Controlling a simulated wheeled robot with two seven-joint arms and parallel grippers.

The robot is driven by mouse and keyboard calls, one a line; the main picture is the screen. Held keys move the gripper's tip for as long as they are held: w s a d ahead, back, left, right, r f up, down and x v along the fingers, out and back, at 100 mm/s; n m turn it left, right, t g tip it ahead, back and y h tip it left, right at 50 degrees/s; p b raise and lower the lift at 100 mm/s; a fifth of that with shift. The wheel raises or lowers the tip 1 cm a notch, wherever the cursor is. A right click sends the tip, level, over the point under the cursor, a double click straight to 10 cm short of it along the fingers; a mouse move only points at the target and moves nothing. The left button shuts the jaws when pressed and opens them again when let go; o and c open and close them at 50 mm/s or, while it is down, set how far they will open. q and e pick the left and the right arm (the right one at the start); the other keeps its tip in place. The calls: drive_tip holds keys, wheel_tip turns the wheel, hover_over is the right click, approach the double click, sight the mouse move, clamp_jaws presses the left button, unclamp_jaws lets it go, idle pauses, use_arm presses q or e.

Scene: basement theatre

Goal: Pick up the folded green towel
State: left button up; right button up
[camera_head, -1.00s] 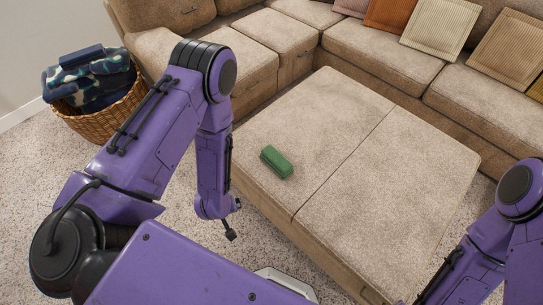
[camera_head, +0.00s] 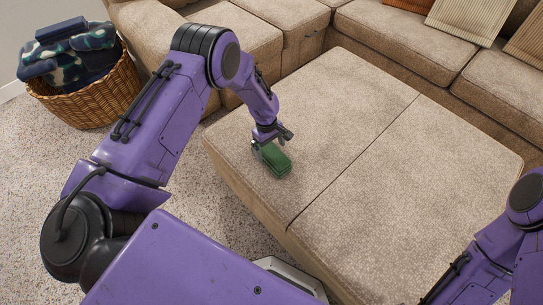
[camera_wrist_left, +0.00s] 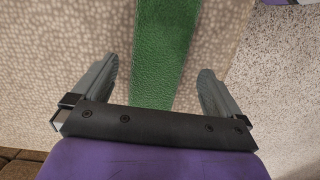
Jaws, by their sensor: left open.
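The folded green towel (camera_head: 274,161) lies on the left part of the beige ottoman. My left gripper (camera_head: 270,140) is right at the towel in the head view, above its far end. In the left wrist view, the towel (camera_wrist_left: 166,50) runs between the two spread fingers of my left gripper (camera_wrist_left: 158,85), with a gap on each side. The gripper is open and holds nothing. My right arm (camera_head: 490,250) shows at the lower right, but its gripper is out of view.
The beige ottoman (camera_head: 400,170) is otherwise bare. A beige sectional sofa (camera_head: 400,50) with cushions (camera_head: 470,15) stands behind it. A wicker basket (camera_head: 100,98) with a camouflage-patterned cloth (camera_head: 70,55) is on the carpet at the left.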

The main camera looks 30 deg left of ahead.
sight(271, 151)
use_arm(q)
drive_tip(key=f, duration=0.3)
drive_tip(key=shift+s+d+f, duration=0.15)
drive_tip(key=shift+d+f, duration=0.1)
drive_tip(key=shift+f, duration=0.05)
drive_tip(key=c, duration=1)
drive_tip(key=shift+r, duration=0.2)
